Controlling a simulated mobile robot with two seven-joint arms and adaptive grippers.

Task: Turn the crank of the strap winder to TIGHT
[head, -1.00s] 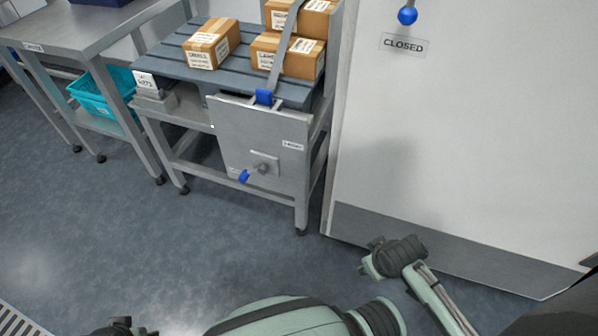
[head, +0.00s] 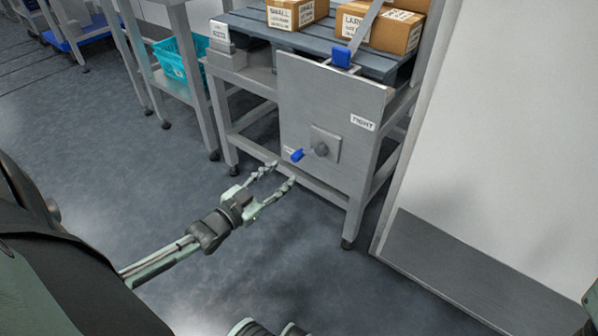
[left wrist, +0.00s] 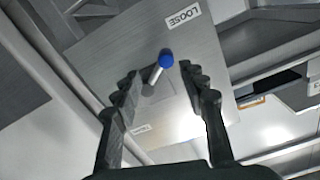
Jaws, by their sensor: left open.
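The strap winder is a grey metal plate (head: 300,95) on the front of a bench. Its crank (head: 321,149) has a blue-ended handle (head: 297,155) pointing left and slightly down, towards a label mostly hidden behind it. A TIGHT label (head: 363,122) is at the plate's upper right. In the left wrist view a LOOSE label (left wrist: 183,18) is readable near the blue handle end (left wrist: 166,60). My left gripper (head: 284,174) is open and empty, just below and in front of the handle. In its wrist view the handle appears between the open fingers (left wrist: 162,82). My right gripper is not in view.
A strap with a blue buckle (head: 341,57) runs up over cardboard boxes (head: 383,30) on the slatted bench top. A teal basket (head: 172,58) sits on a shelf to the left. A white door (head: 510,130) stands right of the bench. Floor before the bench is clear.

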